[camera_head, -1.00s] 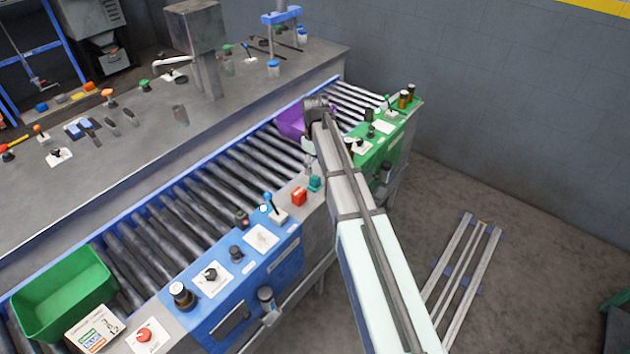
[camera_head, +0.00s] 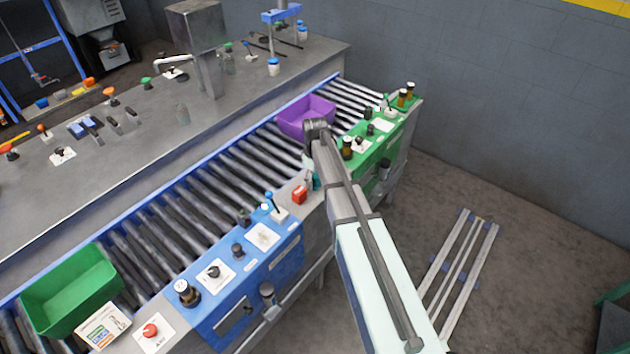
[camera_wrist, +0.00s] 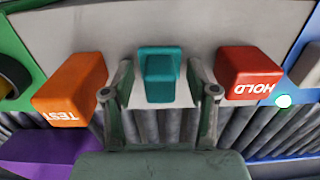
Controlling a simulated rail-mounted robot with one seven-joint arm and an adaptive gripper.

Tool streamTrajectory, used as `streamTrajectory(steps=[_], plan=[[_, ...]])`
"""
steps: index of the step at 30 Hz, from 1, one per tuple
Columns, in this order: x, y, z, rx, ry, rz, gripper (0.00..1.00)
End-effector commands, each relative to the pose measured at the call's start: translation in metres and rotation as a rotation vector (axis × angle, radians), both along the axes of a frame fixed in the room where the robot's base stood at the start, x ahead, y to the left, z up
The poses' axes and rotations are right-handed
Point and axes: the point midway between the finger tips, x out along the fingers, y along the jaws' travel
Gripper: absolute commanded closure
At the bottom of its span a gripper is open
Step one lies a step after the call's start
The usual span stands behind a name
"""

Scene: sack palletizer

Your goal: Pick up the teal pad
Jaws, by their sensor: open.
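The teal pad (camera_wrist: 160,82) is a small block on the light grey panel, centred in the wrist view between the orange TEST block (camera_wrist: 70,88) and the red HOLD block (camera_wrist: 248,74). My gripper (camera_wrist: 158,68) is open, with one finger on each side of the teal pad. I see gaps between the fingers and the pad; how far down they reach I cannot tell. In the head view the teal pad (camera_head: 316,181) is a small patch beside my arm, partly hidden, and my gripper is mostly hidden there.
The red block (camera_head: 299,195) sits close to the pad. A roller conveyor (camera_head: 200,185) runs behind it, carrying a purple bin (camera_head: 305,115) and a green bin (camera_head: 70,290). A blue control panel (camera_head: 245,285) and a green one (camera_head: 385,140) with knobs flank the light grey panel.

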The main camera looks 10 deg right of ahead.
Motion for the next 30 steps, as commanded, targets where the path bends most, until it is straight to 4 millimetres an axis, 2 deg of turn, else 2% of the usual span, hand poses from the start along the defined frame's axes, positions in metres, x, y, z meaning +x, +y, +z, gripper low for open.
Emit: streamTrajectory(steps=[3, 4, 8, 9, 23, 30], plan=[[0.0, 0.0, 0.0, 0.0, 0.0, 0.0, 0.42], [0.0, 0.0, 0.0, 0.0, 0.0, 0.0, 0.49], [0.0, 0.0, 0.0, 0.0, 0.0, 0.0, 0.95], [0.0, 0.0, 0.0, 0.0, 0.0, 0.0, 1.0], [0.0, 0.0, 0.003, 0.0, 0.0, 0.0, 1.0], [0.0, 0.0, 0.021, 0.0, -0.001, 0.0, 1.0]])
